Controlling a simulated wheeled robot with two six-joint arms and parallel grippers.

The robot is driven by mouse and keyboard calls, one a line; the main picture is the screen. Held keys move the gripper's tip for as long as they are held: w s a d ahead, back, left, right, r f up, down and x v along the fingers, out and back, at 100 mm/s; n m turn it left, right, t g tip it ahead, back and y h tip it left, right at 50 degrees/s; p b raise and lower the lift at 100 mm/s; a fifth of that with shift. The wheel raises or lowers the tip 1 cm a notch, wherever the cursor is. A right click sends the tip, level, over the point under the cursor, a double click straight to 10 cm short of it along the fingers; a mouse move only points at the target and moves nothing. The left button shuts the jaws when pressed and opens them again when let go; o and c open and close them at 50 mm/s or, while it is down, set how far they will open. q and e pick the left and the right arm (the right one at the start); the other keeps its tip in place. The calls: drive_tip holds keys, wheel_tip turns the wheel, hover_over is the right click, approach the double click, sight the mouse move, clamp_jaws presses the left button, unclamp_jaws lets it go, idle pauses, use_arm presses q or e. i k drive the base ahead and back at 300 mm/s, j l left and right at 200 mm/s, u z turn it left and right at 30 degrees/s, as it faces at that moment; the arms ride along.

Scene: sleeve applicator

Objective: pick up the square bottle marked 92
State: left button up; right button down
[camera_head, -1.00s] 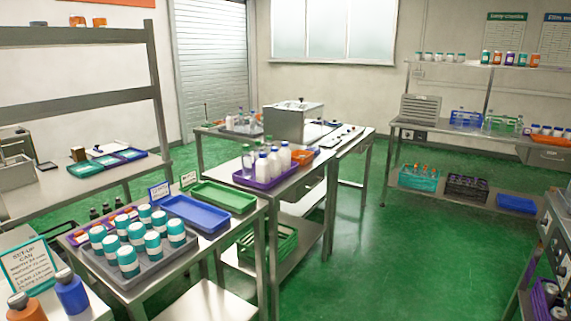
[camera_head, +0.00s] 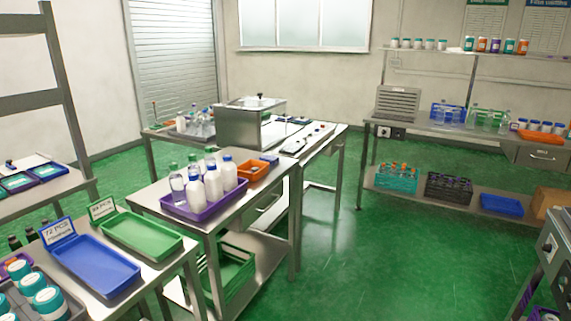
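No number 92 can be read on any bottle. A purple tray (camera_head: 204,209) on the middle table holds several bottles. Some are white with blue caps, such as the front white bottle (camera_head: 214,187); a clear bottle with a green cap (camera_head: 177,185) stands at the left of the tray. Small clear bottles (camera_head: 196,124) stand on the table behind, and others (camera_head: 471,117) are in racks on the right-hand bench. Their shapes and labels are too small to tell. Neither of my grippers is in view.
A blue tray (camera_head: 92,268) and a green tray (camera_head: 141,238) lie empty on the near left table, beside teal-capped jars (camera_head: 48,299). A steel box (camera_head: 250,125) stands behind the purple tray. Green floor (camera_head: 400,270) is open at centre right.

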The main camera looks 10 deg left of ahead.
sight(227, 170)
drive_tip(key=i+z, duration=0.1)
drive_tip(key=i, duration=1.55)
drive_tip(key=i+l+u, duration=0.15)
drive_tip(key=i+u, duration=0.35)
drive_tip(key=i+l+u, duration=0.3)
drive_tip(key=i+u, duration=0.2)
drive_tip(key=i+l+u, duration=0.5)
drive_tip(key=k, duration=0.1)
